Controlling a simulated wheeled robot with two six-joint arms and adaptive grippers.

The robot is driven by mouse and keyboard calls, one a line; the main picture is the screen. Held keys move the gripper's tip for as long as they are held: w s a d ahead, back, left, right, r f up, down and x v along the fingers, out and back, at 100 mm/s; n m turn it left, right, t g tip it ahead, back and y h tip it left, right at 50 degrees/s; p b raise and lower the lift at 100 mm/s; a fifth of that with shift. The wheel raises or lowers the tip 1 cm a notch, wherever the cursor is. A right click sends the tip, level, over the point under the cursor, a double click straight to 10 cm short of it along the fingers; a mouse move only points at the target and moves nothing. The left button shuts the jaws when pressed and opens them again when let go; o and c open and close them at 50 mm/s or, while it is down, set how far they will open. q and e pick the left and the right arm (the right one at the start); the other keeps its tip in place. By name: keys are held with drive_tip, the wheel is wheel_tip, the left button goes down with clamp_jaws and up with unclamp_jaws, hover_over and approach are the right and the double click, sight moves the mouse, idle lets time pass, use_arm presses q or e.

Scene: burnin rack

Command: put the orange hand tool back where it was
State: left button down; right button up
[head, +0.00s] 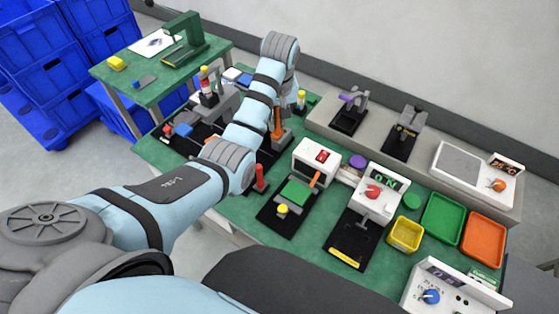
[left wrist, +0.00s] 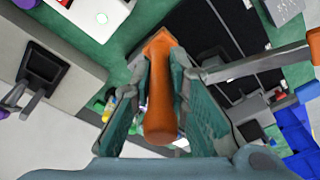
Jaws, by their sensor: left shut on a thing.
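The orange hand tool (left wrist: 161,105) is between the two fingers of my left gripper (left wrist: 160,72) in the left wrist view. The fingers are shut on it, and its rounded end points toward the camera. In the head view the orange tool (head: 277,122) shows as a narrow upright strip beside my left forearm, over the back part of the green bench. My left gripper (head: 288,108) is partly hidden there by my arm. Whether the tool's far end touches anything cannot be told. My right gripper is not in view.
Black fixtures stand on the green bench around the tool, with a red-handled one (head: 260,178) nearby. A white box with a red display (head: 318,156) is to the right. A grey shelf (head: 330,128) runs behind. Yellow (head: 391,236), green (head: 425,222) and orange trays (head: 466,243) are farther right.

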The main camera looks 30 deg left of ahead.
sight(275, 136)
use_arm(q)
drive_tip(key=f, duration=0.4)
drive_tip(key=s+f, duration=0.1)
drive_tip(key=f, duration=0.2)
drive_tip(key=shift+s, duration=0.1)
drive_tip(key=f, duration=0.2)
drive_tip(key=f+b, duration=0.1)
drive_tip(key=f, duration=0.2)
drive_tip(key=f+b, duration=0.1)
drive_tip(key=f, duration=0.2)
drive_tip(key=shift+w+f, duration=0.2)
drive_tip(key=shift+w, duration=0.2)
drive_tip(key=shift+s, duration=0.1)
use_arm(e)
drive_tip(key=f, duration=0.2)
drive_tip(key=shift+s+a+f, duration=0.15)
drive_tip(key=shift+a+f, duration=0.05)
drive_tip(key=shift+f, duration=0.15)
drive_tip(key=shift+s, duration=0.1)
use_arm(q)
drive_tip(key=c, duration=1.6)
unclamp_jaws()
drive_tip(key=shift+f, duration=0.15)
drive_tip(key=shift+o, duration=0.2)
